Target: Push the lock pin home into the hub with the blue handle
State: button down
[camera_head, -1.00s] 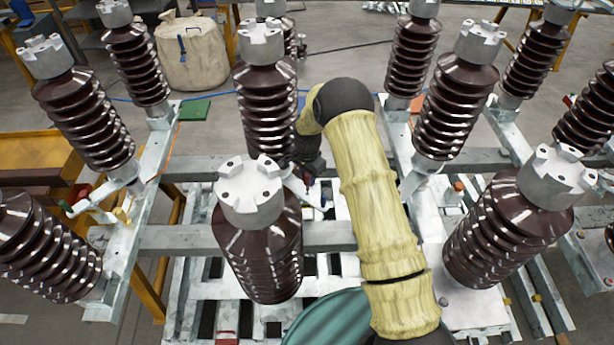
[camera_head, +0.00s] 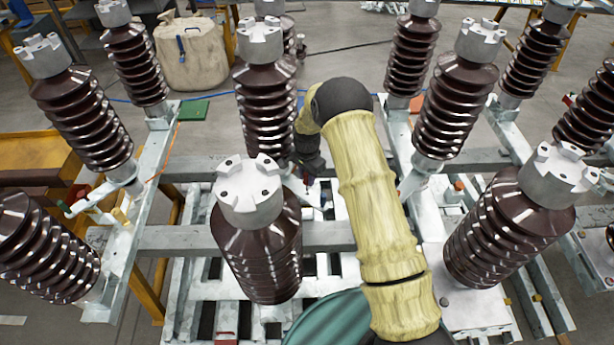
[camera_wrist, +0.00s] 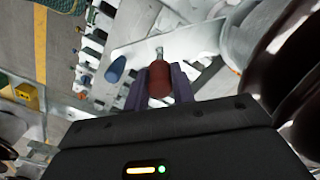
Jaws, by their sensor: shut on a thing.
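My gripper (camera_wrist: 158,92) is shut on the red-brown grip of the lock pin (camera_wrist: 159,78) in the wrist view. A short metal shank shows beyond the grip, over a pale metal plate (camera_wrist: 190,38). I cannot tell how deep the shank sits in the hub. The blue handle (camera_wrist: 115,70) stands just left of my gripper, apart from it.
A brown ribbed insulator (camera_head: 256,245) stands close in front of my gripper, another (camera_head: 266,95) just behind. In the wrist view a dark insulator (camera_wrist: 295,70) is close on the right. Galvanised beams (camera_head: 180,238) run around them. A yellow block (camera_wrist: 28,95) lies far left.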

aim_at(307, 188)
jog(key=shift+f+b, duration=2.45)
jog(key=shift+f, duration=0.85)
dwell(1.1)
jog(key=c, duration=1.1)
grip_release()
jog(key=shift+r, duration=0.15)
notch_tip(307, 188, up, 17)
jog(key=b, duration=0.4)
jog(key=shift+r, duration=0.1)
jog(key=s+d+r+n+t, duration=0.1)
jog(key=s+d+n, duration=0.3)
jog(key=s, duration=0.9)
jog(key=s+d+r+n+t, duration=0.1)
jog(key=s+d+r+n, duration=0.2)
jog(key=s, duration=1.1)
jog(key=d+n, duration=0.2)
jog(key=d, duration=0.3)
jog(key=shift+d+t, duration=0.3)
